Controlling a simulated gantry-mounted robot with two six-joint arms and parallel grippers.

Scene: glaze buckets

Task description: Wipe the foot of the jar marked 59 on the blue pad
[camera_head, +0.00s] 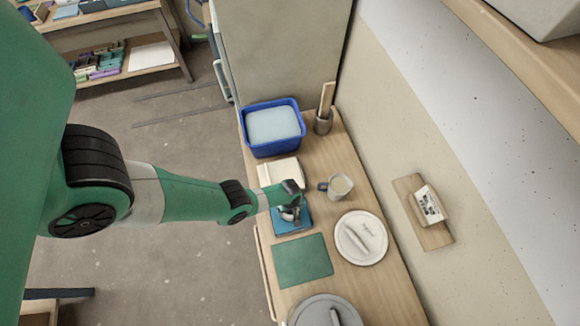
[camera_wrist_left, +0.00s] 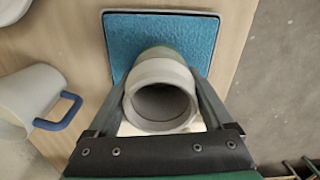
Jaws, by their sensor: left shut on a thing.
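My left gripper (camera_head: 290,200) reaches in over the wooden table. In the left wrist view the gripper (camera_wrist_left: 160,105) is shut on a pale grey, round, hollow jar (camera_wrist_left: 160,72), with one finger on each side. The jar's open mouth faces the wrist camera. No number shows on the jar, so I cannot read whether it is 59. The blue pad (camera_head: 293,224), in a dark tray, is beneath the gripper. In the left wrist view the blue pad (camera_wrist_left: 125,45) lies behind the jar's far end; whether they touch is hidden. My right gripper is not in view.
A cup with a blue handle (camera_head: 340,186) stands right of the gripper. A blue tub (camera_head: 272,148) and a white block (camera_head: 280,172) are behind. A green mat (camera_head: 302,260), a white round lid (camera_head: 361,238) and a grey lid (camera_head: 325,312) lie in front.

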